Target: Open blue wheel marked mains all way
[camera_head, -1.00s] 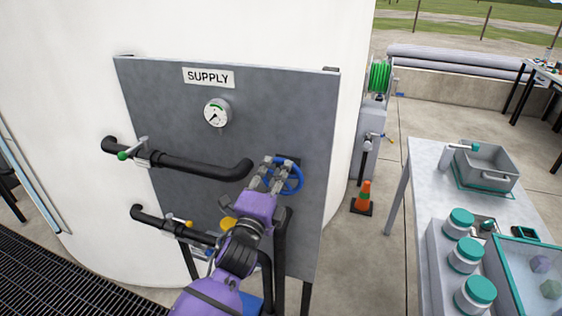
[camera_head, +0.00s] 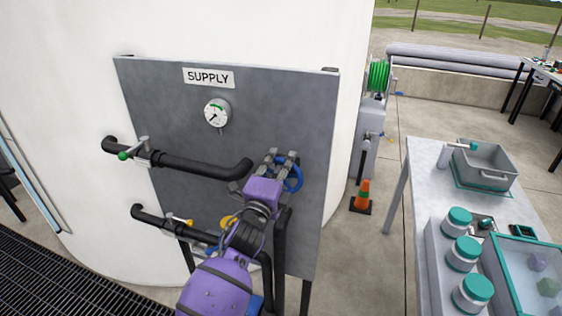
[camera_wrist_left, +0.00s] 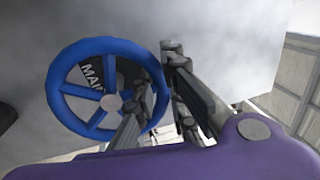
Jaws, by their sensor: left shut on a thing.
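The blue wheel (camera_head: 297,180) is mounted on the right part of the grey panel, mostly hidden behind my left gripper in the head view. In the left wrist view the blue wheel (camera_wrist_left: 57,98) shows its rim, spokes and a dark plate behind with the letters "MA" readable. My left gripper (camera_head: 283,158) is shut on the wheel's rim, at its upper side in the head view. In the left wrist view the gripper's fingers (camera_wrist_left: 165,75) meet the rim at its right side. My right gripper is not in view.
The grey panel (camera_head: 290,100) carries a SUPPLY sign (camera_head: 209,77), a gauge (camera_head: 216,113), black pipes (camera_head: 200,165), a green-tipped lever (camera_head: 124,156) and a yellow-tipped lever (camera_head: 189,222). An orange cone (camera_head: 363,192) and a laden table (camera_head: 428,155) stand to the right.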

